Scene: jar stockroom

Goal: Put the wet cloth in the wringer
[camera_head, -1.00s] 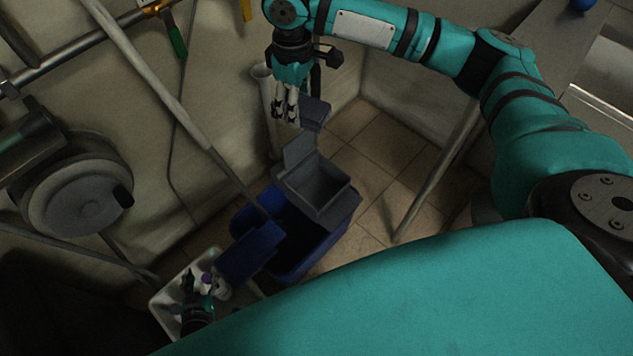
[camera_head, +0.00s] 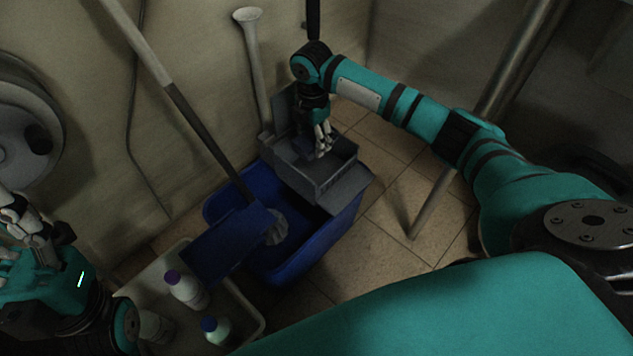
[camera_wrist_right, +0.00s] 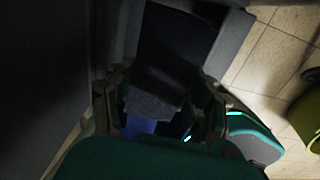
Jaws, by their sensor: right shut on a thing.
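The grey wringer (camera_head: 345,190) sits on the rim of the blue bucket (camera_head: 298,262) in the head view. My right gripper (camera_head: 323,142) points down into the wringer's open top. In the right wrist view my right gripper (camera_wrist_right: 160,110) is shut on a grey, rough-textured piece, which looks like the wet cloth (camera_wrist_right: 150,104).
A mop handle (camera_head: 190,112) slants down to the bucket, past a flat blue panel (camera_head: 222,243). A pale tray (camera_head: 250,318) holds bottles (camera_head: 184,288) at the lower left.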

